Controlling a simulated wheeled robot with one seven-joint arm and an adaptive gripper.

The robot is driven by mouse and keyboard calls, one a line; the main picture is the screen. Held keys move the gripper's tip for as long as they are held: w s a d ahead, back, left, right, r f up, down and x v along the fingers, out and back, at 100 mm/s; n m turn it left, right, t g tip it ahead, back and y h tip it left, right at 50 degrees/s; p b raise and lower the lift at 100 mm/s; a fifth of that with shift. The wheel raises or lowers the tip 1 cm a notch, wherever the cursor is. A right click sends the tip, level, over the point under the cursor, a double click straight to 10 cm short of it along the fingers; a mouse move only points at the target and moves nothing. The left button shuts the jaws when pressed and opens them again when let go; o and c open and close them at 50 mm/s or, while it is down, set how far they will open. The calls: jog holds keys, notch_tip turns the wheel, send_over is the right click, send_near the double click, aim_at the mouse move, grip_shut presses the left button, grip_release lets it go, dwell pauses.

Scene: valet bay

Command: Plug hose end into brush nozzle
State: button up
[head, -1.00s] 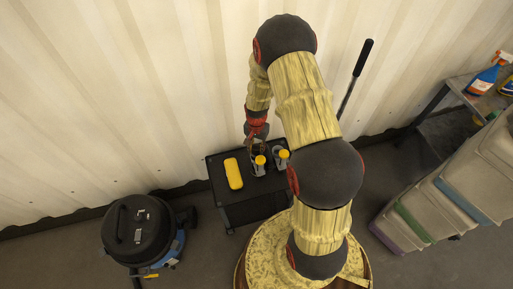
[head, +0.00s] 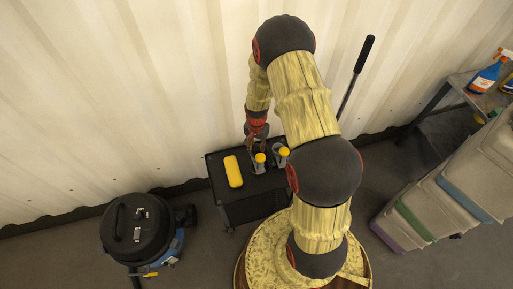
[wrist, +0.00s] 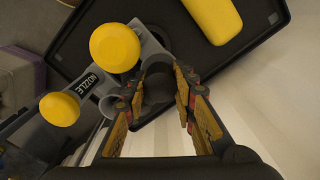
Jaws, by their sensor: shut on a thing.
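My gripper (wrist: 159,86) is shut on a dark, rounded piece (wrist: 157,94), which looks like the hose end; the fingers hide much of it. In the wrist view, a grey fitting (wrist: 150,48) with a large yellow knob (wrist: 115,47) lies just beyond the fingertips. In the head view, my gripper (head: 256,138) is just above the grey fittings with yellow knobs (head: 260,158) (head: 284,152) on the cart. I cannot tell whether the held piece touches or enters a fitting.
A yellow block (head: 233,172) lies on the black cart top (head: 216,168), left of the fittings. A black and blue vacuum (head: 138,225) stands at lower left. Stacked bins (head: 440,200) and a shelf with spray bottles (head: 485,78) are at right. The pale wall is close behind.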

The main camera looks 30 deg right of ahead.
jog(key=shift+f, duration=0.1)
jog(key=o, duration=1.1)
jog(key=shift+o, duration=1.4)
jog(key=shift+o, duration=1)
jog(key=shift+r+p, duration=3)
jog(key=shift+r, duration=1.55)
